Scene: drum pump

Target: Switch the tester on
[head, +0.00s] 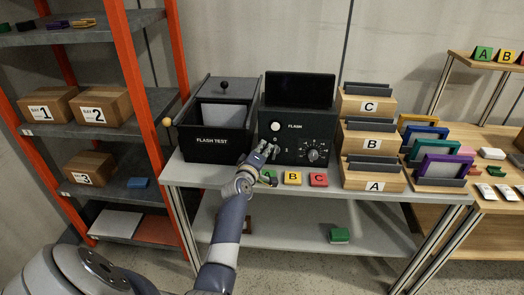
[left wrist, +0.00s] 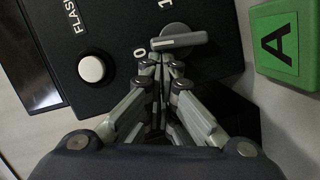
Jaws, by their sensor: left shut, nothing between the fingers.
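The tester (head: 318,128) is a black box marked FLASH, with a dark screen on top, on the grey table. Its grey rotary switch (left wrist: 180,40) shows in the left wrist view, between a 0 and a 1 mark. The white line on the switch points towards the 0. My left gripper (head: 270,149) is shut and empty in front of the tester's lower left part. In the left wrist view its fingertips (left wrist: 163,66) are right at the switch's edge; I cannot tell whether they touch. In the head view the gripper hides the switch. My right gripper is out of view.
A white round button (left wrist: 91,68) is beside the switch. The FLASH TEST box (head: 212,141) stands left of the tester. Green A (left wrist: 275,45), yellow B (head: 292,178) and red C (head: 318,179) blocks lie at the front. Wooden A, B, C racks (head: 372,184) stand right.

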